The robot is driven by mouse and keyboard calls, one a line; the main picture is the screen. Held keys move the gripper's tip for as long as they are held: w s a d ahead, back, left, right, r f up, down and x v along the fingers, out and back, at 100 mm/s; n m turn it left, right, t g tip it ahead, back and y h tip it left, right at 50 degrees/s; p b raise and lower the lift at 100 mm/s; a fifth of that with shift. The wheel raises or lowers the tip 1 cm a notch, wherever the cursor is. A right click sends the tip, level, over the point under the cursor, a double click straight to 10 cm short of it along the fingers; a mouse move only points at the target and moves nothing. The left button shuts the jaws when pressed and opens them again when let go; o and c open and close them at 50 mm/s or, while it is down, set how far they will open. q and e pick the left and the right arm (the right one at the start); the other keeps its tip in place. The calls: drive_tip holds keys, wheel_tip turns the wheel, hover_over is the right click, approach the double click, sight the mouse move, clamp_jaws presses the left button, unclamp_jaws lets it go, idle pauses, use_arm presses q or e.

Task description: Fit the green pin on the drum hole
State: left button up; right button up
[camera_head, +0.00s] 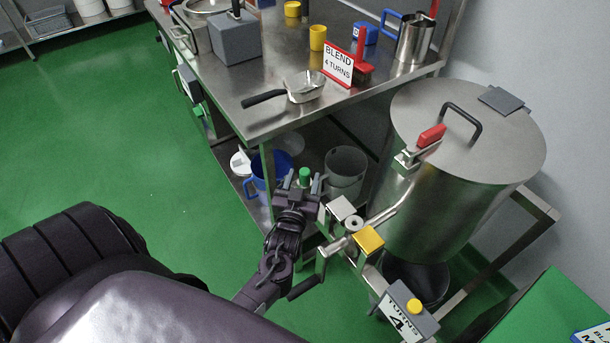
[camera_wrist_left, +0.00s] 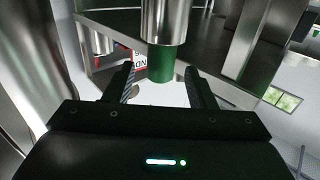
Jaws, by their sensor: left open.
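The green pin (camera_head: 304,175) shows as a small green cylinder at the tip of my left gripper (camera_head: 302,181) in the head view. In the left wrist view, a green cylinder (camera_wrist_left: 161,63) below a shiny metal shaft stands between and just beyond the fingertips of my left gripper (camera_wrist_left: 159,78). The fingers are apart, with a visible gap on either side of the green part. The large steel drum (camera_head: 420,205) stands to the right, its flat lid closed. I cannot make out the pin hole on it. My right gripper is out of view.
A red-handled lever (camera_head: 431,137) sits at the drum's side. A fitting with a yellow block (camera_head: 368,240) and a black crank grip (camera_head: 305,288) lies close beside my left gripper.

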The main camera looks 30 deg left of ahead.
use_arm(q)
drive_tip(key=x, duration=0.2)
drive_tip(key=shift+w+a+f, duration=0.1)
drive_tip(key=shift+w, duration=0.2)
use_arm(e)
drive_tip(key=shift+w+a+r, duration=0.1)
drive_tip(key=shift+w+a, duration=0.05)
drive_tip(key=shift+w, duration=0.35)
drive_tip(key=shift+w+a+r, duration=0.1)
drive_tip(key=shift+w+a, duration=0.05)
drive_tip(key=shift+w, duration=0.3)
use_arm(q)
drive_tip(key=shift+c, duration=0.8)
drive_tip(key=c, duration=0.9)
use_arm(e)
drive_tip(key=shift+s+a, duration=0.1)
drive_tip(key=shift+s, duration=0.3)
